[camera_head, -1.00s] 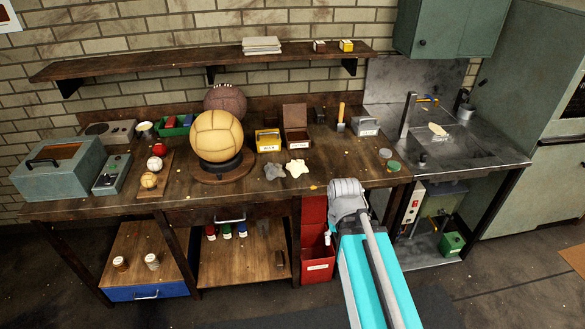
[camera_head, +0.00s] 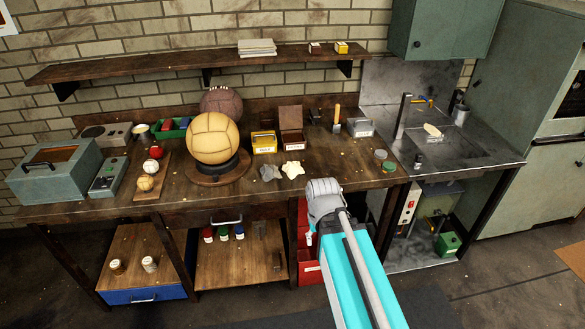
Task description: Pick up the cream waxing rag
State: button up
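The cream waxing rag (camera_head: 292,170) lies flat and crumpled on the wooden workbench (camera_head: 235,193), near its front middle. A grey rag (camera_head: 270,173) lies just left of it, almost touching. My arm comes up from the bottom right, and its grey rounded joint is in front of the bench's front edge, below and right of the cream rag. No gripper fingers show. The cream rag is fully visible and nothing holds it.
A large tan leather ball (camera_head: 213,138) sits on a round stand left of the rags. A yellow box (camera_head: 264,143) and a brown open box (camera_head: 292,138) stand behind them. Round tins (camera_head: 388,166) lie to the right. A metal sink (camera_head: 440,142) is far right.

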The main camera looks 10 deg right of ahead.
aim_at(294, 169)
jog(key=u, duration=0.05)
jog(key=i, duration=1)
jog(key=z, duration=0.05)
